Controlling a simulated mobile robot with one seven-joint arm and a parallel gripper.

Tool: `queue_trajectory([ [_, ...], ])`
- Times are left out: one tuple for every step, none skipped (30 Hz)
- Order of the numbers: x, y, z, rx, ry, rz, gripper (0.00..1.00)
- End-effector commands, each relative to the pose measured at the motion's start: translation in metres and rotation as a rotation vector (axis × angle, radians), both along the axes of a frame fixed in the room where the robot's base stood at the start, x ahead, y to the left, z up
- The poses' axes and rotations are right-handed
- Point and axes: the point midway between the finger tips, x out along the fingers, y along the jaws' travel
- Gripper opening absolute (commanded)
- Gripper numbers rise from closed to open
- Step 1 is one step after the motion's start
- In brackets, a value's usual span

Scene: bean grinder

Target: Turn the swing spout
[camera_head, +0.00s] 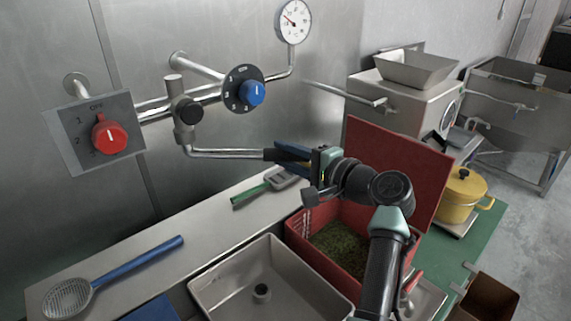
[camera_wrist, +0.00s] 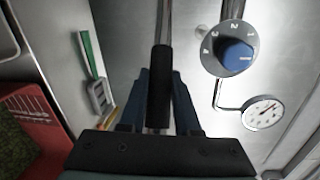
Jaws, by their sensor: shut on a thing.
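The swing spout (camera_head: 225,153) is a thin metal pipe that leaves the wall-mounted tap body (camera_head: 186,118) and runs right, roughly level, above the counter. Its black end sleeve (camera_head: 269,154) meets my gripper (camera_head: 290,154). In the wrist view the black sleeve (camera_wrist: 160,85) lies between the two blue fingers of my gripper (camera_wrist: 160,78), which are shut on it. The spout's far tip is partly hidden by the gripper.
An open red box (camera_head: 335,282) with green contents stands below my arm. A blue dial (camera_head: 252,92), red dial (camera_head: 110,138) and gauge (camera_head: 293,21) are at the wall. A green-handled tool (camera_head: 252,193) lies on the counter.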

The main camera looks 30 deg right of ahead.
Motion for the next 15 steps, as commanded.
queue_trajectory([
  [0.0008, -0.0010, 0.0007, 0.000, -0.002, 0.003, 0.00],
  [0.0008, -0.0012, 0.0009, 0.000, -0.003, 0.006, 0.00],
  [0.0010, -0.0011, 0.0009, 0.000, -0.003, 0.008, 0.00],
  [0.0011, -0.0011, 0.0010, 0.000, -0.002, 0.010, 0.00],
  [0.0011, -0.0011, 0.0010, -0.001, -0.003, 0.011, 0.00],
  [0.0012, -0.0010, 0.0011, -0.001, -0.003, 0.012, 0.00],
  [0.0012, -0.0010, 0.0011, -0.001, -0.003, 0.012, 0.00],
  [0.0012, -0.0010, 0.0011, -0.001, -0.002, 0.012, 0.00],
  [0.0011, -0.0009, 0.0011, -0.001, -0.002, 0.012, 0.00],
  [0.0011, -0.0009, 0.0011, -0.001, -0.002, 0.012, 0.00],
  [0.0011, -0.0009, 0.0011, -0.001, -0.002, 0.012, 0.00],
  [0.0012, -0.0008, 0.0011, -0.001, -0.002, 0.012, 0.00],
  [0.0012, -0.0008, 0.0011, -0.001, -0.002, 0.012, 0.00],
  [0.0012, -0.0008, 0.0011, -0.001, -0.002, 0.012, 0.00],
  [0.0012, -0.0007, 0.0012, 0.000, -0.002, 0.012, 0.33],
])
